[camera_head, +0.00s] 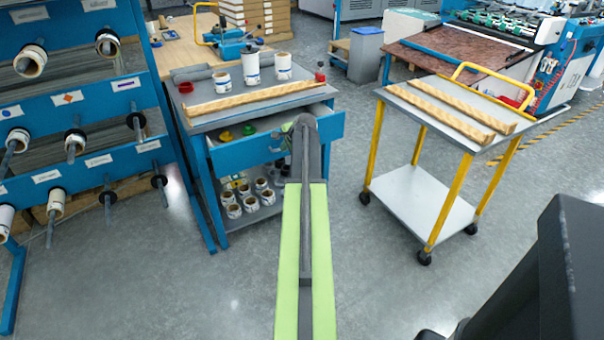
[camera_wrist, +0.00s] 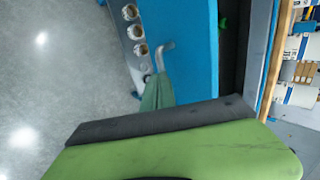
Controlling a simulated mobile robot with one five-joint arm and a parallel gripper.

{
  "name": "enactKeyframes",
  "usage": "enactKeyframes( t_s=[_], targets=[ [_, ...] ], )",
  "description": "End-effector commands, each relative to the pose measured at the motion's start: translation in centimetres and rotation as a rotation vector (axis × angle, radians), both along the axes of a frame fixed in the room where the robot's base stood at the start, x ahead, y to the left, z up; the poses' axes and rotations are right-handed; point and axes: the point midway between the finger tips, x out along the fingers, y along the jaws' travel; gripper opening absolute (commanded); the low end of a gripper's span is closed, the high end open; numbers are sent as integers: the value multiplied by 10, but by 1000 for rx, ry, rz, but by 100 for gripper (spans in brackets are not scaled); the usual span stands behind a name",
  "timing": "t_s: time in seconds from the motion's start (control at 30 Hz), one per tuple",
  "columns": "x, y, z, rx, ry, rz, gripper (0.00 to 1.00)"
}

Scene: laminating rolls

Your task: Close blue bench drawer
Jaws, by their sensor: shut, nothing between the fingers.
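The blue bench drawer (camera_head: 333,126) is pulled out from under the grey top of the blue bench (camera_head: 215,118). Its blue front (camera_wrist: 185,40) with a pale bar handle (camera_wrist: 165,50) fills the upper middle of the wrist view. My arm reaches to the drawer front in the head view and covers part of it. My gripper (camera_wrist: 157,92) is shut and empty, with its green tip close to the handle. I cannot tell whether it touches. In the head view the fingers are mostly hidden behind my arm.
Small yellow and green items (camera_head: 225,136) lie in the drawer. White rolls (camera_head: 234,211) stand on the shelf below. A blue roll rack (camera_head: 95,90) stands left, a yellow-legged cart (camera_head: 412,190) right. Floor between is clear.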

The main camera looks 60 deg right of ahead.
Motion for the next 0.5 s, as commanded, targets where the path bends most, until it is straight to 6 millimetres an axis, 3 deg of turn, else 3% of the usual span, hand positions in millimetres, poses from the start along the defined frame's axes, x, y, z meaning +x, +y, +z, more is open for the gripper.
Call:
enactKeyframes(
  t_s=[0.03, 0.2, 0.5],
  targets=[
    [13, -14, 0, -1, 0, -2, 0],
    [47, -42, 0, -1, -1, -10, 0],
    [94, -76, 0, 0, 0, -18, 0]
  ],
)
